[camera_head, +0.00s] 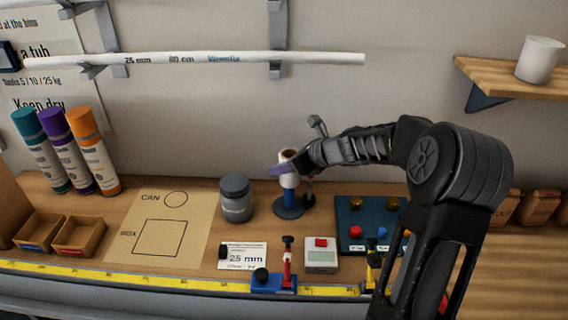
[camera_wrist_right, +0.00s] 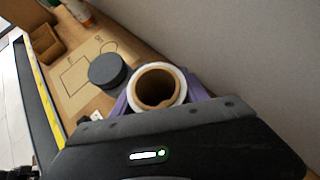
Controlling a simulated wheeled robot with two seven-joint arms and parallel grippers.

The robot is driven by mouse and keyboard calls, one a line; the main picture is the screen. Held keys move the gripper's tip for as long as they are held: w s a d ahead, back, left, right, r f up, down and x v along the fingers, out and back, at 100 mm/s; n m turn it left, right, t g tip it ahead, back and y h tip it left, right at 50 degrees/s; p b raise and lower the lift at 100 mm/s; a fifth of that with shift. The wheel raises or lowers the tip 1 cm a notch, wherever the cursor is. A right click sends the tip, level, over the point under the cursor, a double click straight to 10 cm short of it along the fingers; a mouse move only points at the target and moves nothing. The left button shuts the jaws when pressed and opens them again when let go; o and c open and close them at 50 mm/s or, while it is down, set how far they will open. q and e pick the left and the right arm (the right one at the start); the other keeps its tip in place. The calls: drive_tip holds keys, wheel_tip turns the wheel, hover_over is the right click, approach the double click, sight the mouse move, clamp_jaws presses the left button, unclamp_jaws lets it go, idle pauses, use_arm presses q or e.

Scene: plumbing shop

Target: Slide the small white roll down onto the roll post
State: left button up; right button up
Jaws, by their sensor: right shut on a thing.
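The small white roll (camera_head: 289,181) is upright in my right gripper (camera_head: 284,169). Its brown core opening faces up; in the right wrist view, the roll (camera_wrist_right: 158,72) sits between the two purple fingers (camera_wrist_right: 158,95), which are shut on its sides. The roll hides the post's upper part, so I cannot tell how far the post is inside the core. My left gripper is not in view.
A grey can (camera_head: 236,198) stands close left of the post. A brown mat (camera_head: 158,225) with CAN and BOX outlines lies further left. A small white device (camera_head: 321,256) and a dark blue board (camera_head: 357,214) with knobs are in front and to the right.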

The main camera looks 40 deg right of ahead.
drive_tip(key=shift+f+b, duration=1.05)
drive_tip(key=shift+f, duration=0.3)
drive_tip(key=o, duration=1.6)
drive_tip(key=shift+r, duration=0.1)
drive_tip(key=v, duration=0.8)
drive_tip(key=shift+a, duration=0.1)
